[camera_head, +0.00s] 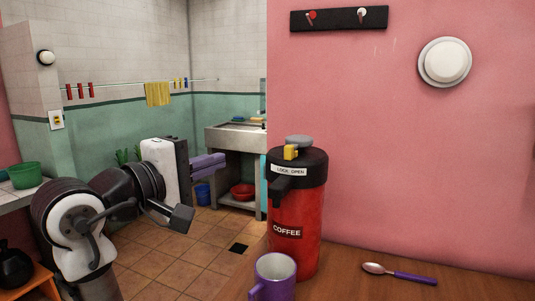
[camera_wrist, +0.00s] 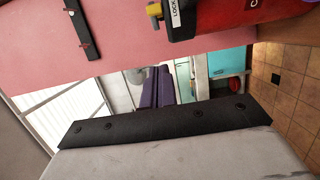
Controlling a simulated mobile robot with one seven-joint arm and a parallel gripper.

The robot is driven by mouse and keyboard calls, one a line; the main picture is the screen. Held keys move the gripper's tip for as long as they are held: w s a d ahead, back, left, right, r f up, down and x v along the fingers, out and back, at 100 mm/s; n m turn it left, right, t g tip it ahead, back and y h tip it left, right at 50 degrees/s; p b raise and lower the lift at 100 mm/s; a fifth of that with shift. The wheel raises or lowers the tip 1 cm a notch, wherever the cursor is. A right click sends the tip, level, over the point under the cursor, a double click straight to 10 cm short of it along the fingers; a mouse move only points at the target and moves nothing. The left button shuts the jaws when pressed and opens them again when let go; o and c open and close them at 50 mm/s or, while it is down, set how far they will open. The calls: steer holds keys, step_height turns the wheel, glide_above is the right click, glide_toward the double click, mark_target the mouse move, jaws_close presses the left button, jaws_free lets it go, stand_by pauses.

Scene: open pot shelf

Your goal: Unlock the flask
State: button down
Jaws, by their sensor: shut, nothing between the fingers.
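The flask (camera_head: 297,225) is red and stands upright on the wooden counter. It has a black top with a spout, a grey knob and a white "LOCK OPEN" label (camera_head: 289,170). A yellow catch (camera_head: 290,152) sits above the label; I cannot tell for sure which word it is set to. My gripper (camera_head: 222,161) has purple fingers, shut and empty, left of the flask's top and apart from it. In the wrist view the shut fingers (camera_wrist: 158,86) show below the flask (camera_wrist: 210,18), whose yellow catch (camera_wrist: 154,9) is at the top edge.
A purple mug (camera_head: 273,277) stands close in front of the flask. A spoon (camera_head: 400,273) lies to the right on the counter (camera_head: 350,285). A pink wall (camera_head: 400,150) rises behind. A sink (camera_head: 236,138) stands further back. The air between gripper and flask looks clear.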

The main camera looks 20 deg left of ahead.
mark_target(290, 152)
steer(key=shift+w+d+p, duration=0.3)
steer(key=shift+w+d, duration=0.8)
steer(key=shift+w, duration=0.5)
steer(key=shift+w+d+p, duration=0.3)
steer(key=shift+w+d, duration=0.85)
steer(key=shift+w, duration=0.4)
steer(key=shift+w+d+p, duration=0.3)
steer(key=shift+w+d, duration=0.8)
steer(key=shift+w, duration=0.5)
steer(key=shift+d, duration=0.1)
steer(key=shift+d+p, duration=0.5)
steer(key=shift+d, duration=1.05)
steer(key=shift+s, duration=0.1)
steer(key=shift+a, duration=0.1)
